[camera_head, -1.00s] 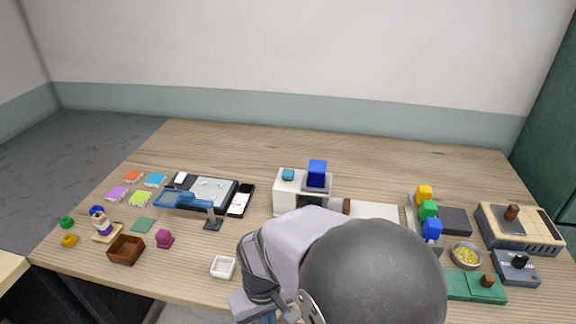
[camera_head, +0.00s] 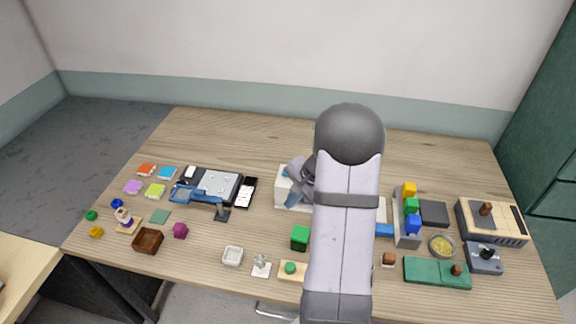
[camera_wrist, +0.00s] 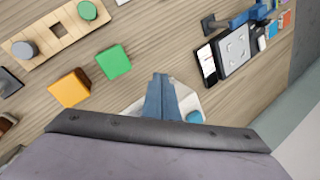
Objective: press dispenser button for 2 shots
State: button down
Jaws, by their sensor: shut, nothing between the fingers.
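The white dispenser (camera_head: 281,191) stands at the middle back of the table. My arm hides much of it in the head view, including the dark blue part seen earlier on its top. In the wrist view the dispenser (camera_wrist: 186,97) shows behind my fingers, with a teal button (camera_wrist: 194,117) to their right. My gripper (camera_head: 293,201) hangs at the dispenser's front left, pointing down. In the wrist view my gripper (camera_wrist: 161,76) is shut and empty. The fingers overlap the dispenser there, apart from the button in the picture. I cannot tell whether they touch the dispenser.
A green block (camera_head: 300,238) and a wooden board (camera_head: 290,271) lie in front of the dispenser. An orange block (camera_wrist: 69,88) shows in the wrist view. A colored block rack (camera_head: 404,232) stands right of my arm.

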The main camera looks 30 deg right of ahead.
jog(key=w+d+r+m+t+h, duration=0.2)
jog(key=w+d+r+m+t, duration=0.3)
jog(key=w+d+r+m, duration=0.3)
jog(key=shift+w+r+m+h, duration=0.3)
jog(key=shift+w+r+m, duration=0.85)
jog(key=shift+w+m, duration=0.85)
jog(key=shift+w, duration=0.2)
jog(key=shift+f+n, duration=0.15)
jog(key=shift+n, duration=0.15)
notch_tip(320, 180, down, 9)
jog(key=b, duration=0.8)
jog(key=shift+r, duration=0.2)
jog(key=shift+f, duration=0.1)
jog(key=shift+f+b, duration=0.35)
jog(key=shift+b, duration=0.1)
